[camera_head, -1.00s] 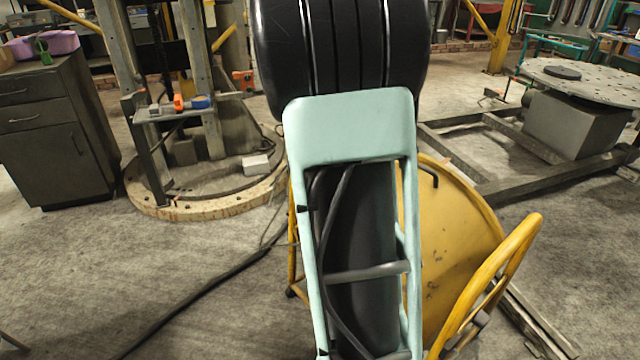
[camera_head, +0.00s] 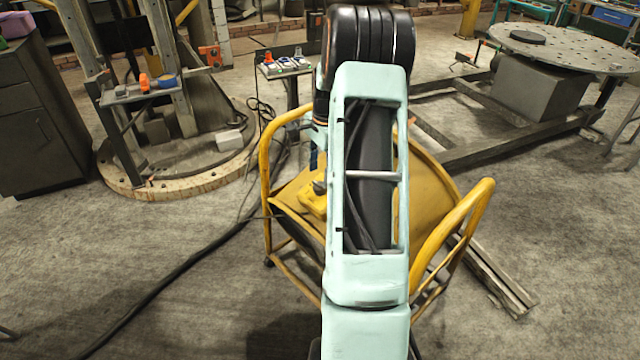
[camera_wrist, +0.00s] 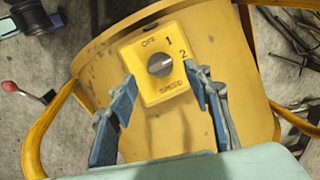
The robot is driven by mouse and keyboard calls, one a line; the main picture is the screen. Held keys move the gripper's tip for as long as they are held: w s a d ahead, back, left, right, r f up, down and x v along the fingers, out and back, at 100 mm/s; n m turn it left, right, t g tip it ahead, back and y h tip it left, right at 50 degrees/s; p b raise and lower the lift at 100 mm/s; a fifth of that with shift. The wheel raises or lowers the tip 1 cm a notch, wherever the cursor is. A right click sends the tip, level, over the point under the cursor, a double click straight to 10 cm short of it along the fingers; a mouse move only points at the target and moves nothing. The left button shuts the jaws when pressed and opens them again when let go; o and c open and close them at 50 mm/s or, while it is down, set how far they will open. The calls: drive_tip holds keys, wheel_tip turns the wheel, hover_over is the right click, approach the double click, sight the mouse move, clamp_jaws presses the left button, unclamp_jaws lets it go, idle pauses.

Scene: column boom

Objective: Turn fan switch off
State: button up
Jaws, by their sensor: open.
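The fan switch is a yellow box (camera_wrist: 176,88) with a dark round knob (camera_wrist: 160,64), marked OFF, 1, 2 and SPEED. A light line on the knob slants up to the right, roughly toward 2. My gripper (camera_wrist: 160,74) is open, with one blue finger on each side of the knob. I see no contact with the knob; the remaining gap in depth is unclear. In the head view the yellow switch box (camera_head: 313,203) sits on the yellow drum body, below my gripper (camera_head: 316,160), which is partly hidden by my arm.
Yellow tube handles (camera_head: 455,225) rise on both sides of the drum. A small stand with switches (camera_head: 285,66) is behind it. A round perforated table (camera_head: 560,50) stands at right and a column base (camera_head: 175,170) at left. A dark cable (camera_head: 170,285) crosses the floor.

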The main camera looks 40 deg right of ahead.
sight(320, 183)
drive_tip(key=f, duration=0.5)
drive_tip(key=shift+w, duration=0.3)
drive_tip(key=c, duration=1.1)
